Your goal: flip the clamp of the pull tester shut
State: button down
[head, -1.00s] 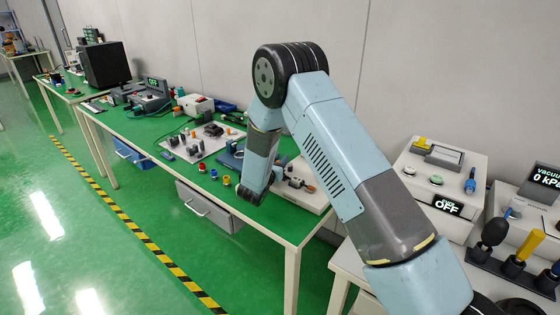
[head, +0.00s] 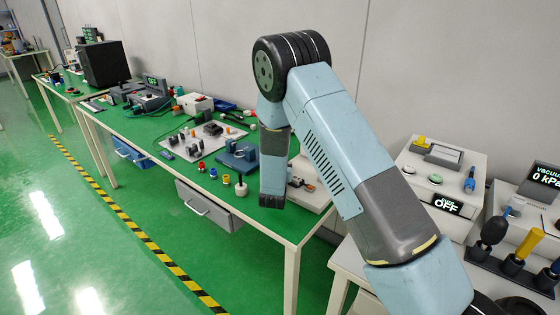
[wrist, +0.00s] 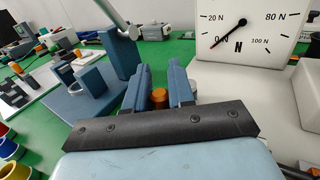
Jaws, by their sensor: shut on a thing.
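The pull tester (wrist: 245,40) is a white box with a round-scale newton dial, its needle near 0 N, at the upper right of the wrist view. In the head view its white base (head: 318,196) shows to the right of my forearm. My gripper (wrist: 160,78) has two blue-grey fingers close together around an orange piece (wrist: 159,98). In the head view, my gripper's end (head: 272,200) points down at the right part of the green bench. I cannot tell whether the orange piece is part of the clamp; the clamp's position is not clear.
A blue fixture (wrist: 80,95) with an upright block and a grey rod stands left of my fingers. A grey plate (head: 205,138) holds several parts behind.

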jog(key=shift+s+d+n+y, duration=0.15)
jog(key=shift+n+y, duration=0.25)
jog(key=shift+y, duration=0.2)
jog(key=c, duration=1.1)
grip_release()
jog(key=shift+o, duration=0.2)
jog(key=s, duration=1.3)
jog(key=shift+s+a, duration=0.3)
jog(key=shift+a, duration=0.1)
